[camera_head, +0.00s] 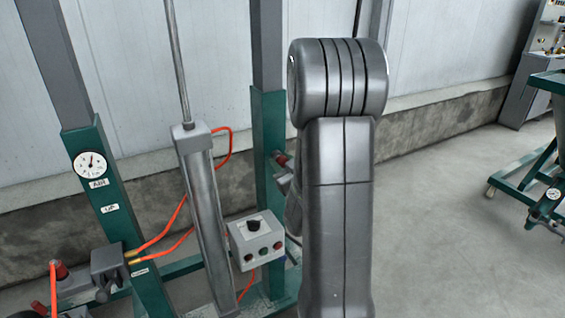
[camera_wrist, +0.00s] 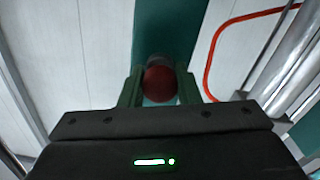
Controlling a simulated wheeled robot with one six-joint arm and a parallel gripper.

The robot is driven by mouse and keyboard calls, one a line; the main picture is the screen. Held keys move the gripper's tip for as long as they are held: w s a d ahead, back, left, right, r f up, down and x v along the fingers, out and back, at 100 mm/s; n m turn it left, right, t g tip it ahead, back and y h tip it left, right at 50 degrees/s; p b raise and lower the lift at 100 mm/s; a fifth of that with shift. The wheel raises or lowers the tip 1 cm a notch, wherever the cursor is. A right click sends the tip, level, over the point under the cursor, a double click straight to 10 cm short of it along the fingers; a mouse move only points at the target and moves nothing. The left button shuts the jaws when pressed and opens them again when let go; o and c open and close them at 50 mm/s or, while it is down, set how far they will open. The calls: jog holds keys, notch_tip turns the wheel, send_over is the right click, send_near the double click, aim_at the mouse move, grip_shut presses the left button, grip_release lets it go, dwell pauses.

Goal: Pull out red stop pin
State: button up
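The red stop pin (camera_wrist: 160,84) shows in the wrist view as a round, dark red knob in front of a green post. My gripper (camera_wrist: 160,92) has one green finger on each side of the knob, with little or no gap. I cannot tell whether the fingers press on it. In the head view a red knob (camera_head: 279,158) sticks out of the green post (camera_head: 268,120), just left of my arm. My arm hides most of the gripper there.
A metal cylinder (camera_head: 205,210) with a rod and orange hoses (camera_head: 165,232) stands left of the post. A grey control box (camera_head: 256,240) sits below the knob. A gauge (camera_head: 90,164) is on the left post. Open floor (camera_head: 450,220) lies to the right.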

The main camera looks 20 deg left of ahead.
grip_shut()
jog(key=shift+b+v, duration=1.05)
jog(key=shift+v, duration=1.3)
jog(key=o, duration=0.9)
grip_release()
jog(key=shift+s+d, duration=0.1)
jog(key=shift+d, duration=0.05)
jog(key=v, duration=1.3)
jog(key=shift+s+d, duration=0.25)
jog(key=shift+d, duration=0.05)
jog(key=shift+a, duration=0.1)
jog(key=x, duration=1.3)
jog(key=shift+w+a, duration=0.25)
